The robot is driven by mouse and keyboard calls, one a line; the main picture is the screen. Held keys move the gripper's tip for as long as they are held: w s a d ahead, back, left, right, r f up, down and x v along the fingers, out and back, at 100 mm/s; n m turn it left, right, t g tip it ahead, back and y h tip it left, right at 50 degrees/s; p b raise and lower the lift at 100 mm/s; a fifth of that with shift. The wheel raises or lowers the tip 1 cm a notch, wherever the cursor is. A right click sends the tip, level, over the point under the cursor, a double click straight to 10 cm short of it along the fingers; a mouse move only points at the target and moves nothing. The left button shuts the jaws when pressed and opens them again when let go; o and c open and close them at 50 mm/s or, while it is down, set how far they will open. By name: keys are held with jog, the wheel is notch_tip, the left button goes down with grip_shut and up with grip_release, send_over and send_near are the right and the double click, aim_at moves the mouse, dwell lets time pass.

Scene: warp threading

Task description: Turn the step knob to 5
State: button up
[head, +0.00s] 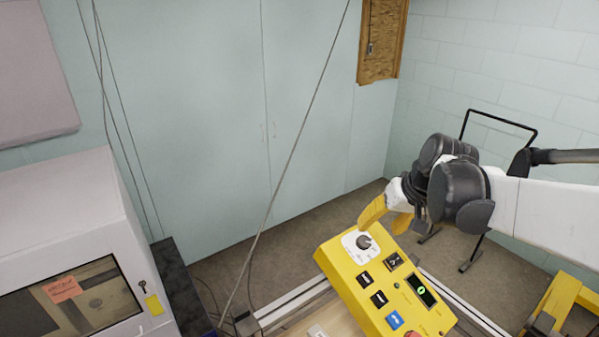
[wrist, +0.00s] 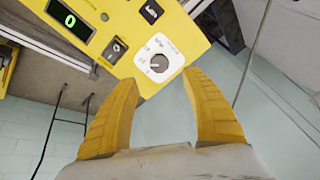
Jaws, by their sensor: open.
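The step knob (head: 363,242) is a dark round knob on a white dial plate at the upper left corner of the yellow control panel (head: 347,278). In the wrist view the knob (wrist: 159,63) sits on its white plate beyond my fingertips, between their lines. The numbers around it are too small to read. My gripper (head: 386,213) has yellow fingers and is just behind the panel's upper edge in the head view. In the wrist view my gripper (wrist: 150,80) is open and empty, apart from the knob. The panel's display (wrist: 69,18) shows a green 0.
The panel also carries black switches (head: 378,299), a blue button (head: 394,320) and a partly cut-off red button (head: 413,334). A white machine (head: 60,235) stands at left. A thin cord (head: 290,155) runs diagonally across the scene. A black metal frame (head: 490,190) stands behind my arm.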

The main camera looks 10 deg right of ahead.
aim_at(365, 240)
jog(key=x, duration=0.7)
jog(key=shift+w+d+f, duration=0.15)
jog(key=shift+w+f, duration=0.05)
jog(key=shift+w, duration=0.2)
jog(key=shift+s+a+f, duration=0.1)
jog(key=shift+a+f, duration=0.15)
jog(key=shift+f, duration=0.35)
jog(key=shift+w+f, duration=0.35)
jog(key=shift+w, duration=0.05)
jog(key=shift+s+r, duration=0.1)
jog(key=shift+s, duration=0.1)
jog(key=c, duration=1.2)
